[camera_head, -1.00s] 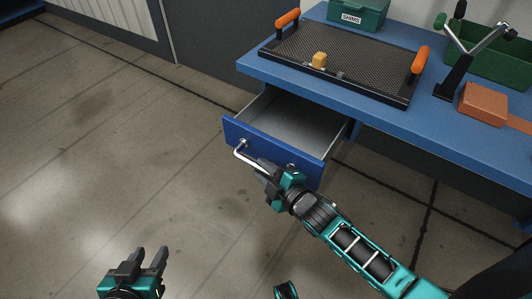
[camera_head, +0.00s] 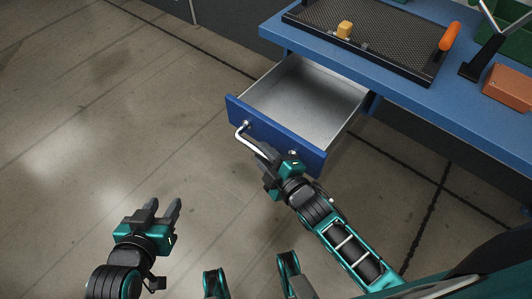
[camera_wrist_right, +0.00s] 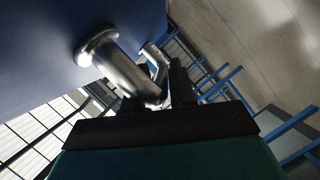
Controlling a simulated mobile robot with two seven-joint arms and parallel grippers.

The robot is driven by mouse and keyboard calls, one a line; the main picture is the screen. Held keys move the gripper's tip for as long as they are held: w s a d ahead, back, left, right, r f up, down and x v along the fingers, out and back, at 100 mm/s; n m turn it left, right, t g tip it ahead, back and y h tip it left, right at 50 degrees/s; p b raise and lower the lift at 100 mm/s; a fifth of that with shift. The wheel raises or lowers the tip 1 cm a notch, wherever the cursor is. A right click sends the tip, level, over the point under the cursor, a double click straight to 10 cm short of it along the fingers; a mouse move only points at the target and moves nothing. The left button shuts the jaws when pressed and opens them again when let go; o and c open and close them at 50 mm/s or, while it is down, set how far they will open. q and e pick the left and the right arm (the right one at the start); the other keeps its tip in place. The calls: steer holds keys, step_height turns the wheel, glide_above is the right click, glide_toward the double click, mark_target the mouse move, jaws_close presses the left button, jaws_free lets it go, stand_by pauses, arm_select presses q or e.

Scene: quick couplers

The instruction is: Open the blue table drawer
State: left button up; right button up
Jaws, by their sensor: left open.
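The blue drawer (camera_head: 272,135) stands pulled out from under the blue table, its grey inside (camera_head: 305,98) empty. Its silver bar handle (camera_head: 246,138) is on the front. My right gripper (camera_head: 268,158) is at the handle, with its fingers around the bar. In the right wrist view the handle (camera_wrist_right: 125,72) runs between the dark fingers, and one finger (camera_wrist_right: 181,82) shows beside it; the other is largely hidden. My left gripper (camera_head: 163,210) is open and empty above the floor, left of the drawer.
The blue table (camera_head: 400,85) carries a dark mesh tray (camera_head: 375,45) with orange handles and a small yellow block (camera_head: 344,29). An orange box (camera_head: 508,86) sits at the right. The floor (camera_head: 110,120) left of the drawer is clear.

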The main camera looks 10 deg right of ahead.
arm_select(q)
steer(key=shift+s+f, duration=0.1)
arm_select(e)
steer(key=o, duration=0.3)
arm_select(q)
steer(key=p, duration=0.1)
steer(key=r+p, duration=0.1)
steer(key=shift+s+a+r+p, duration=0.15)
steer(key=shift+a+r+p, duration=0.15)
arm_select(e)
steer(key=v, duration=1.3)
arm_select(q)
steer(key=shift+d, duration=0.1)
steer(key=shift+y, duration=0.6)
steer(key=a+r+p, duration=0.1)
steer(key=p, duration=0.1)
steer(key=s+a+r+p, duration=0.1)
steer(key=p, duration=0.2)
steer(key=a+r+p, duration=0.1)
steer(key=r+p, duration=0.1)
steer(key=shift+s, duration=0.2)
arm_select(e)
steer(key=d+r+m+g+h, duration=0.3)
steer(key=r+m, duration=0.3)
steer(key=m, duration=0.6)
steer(key=shift+w+d+m+g, duration=0.4)
steer(key=shift+w+d+g, duration=0.1)
steer(key=shift+d, duration=0.2)
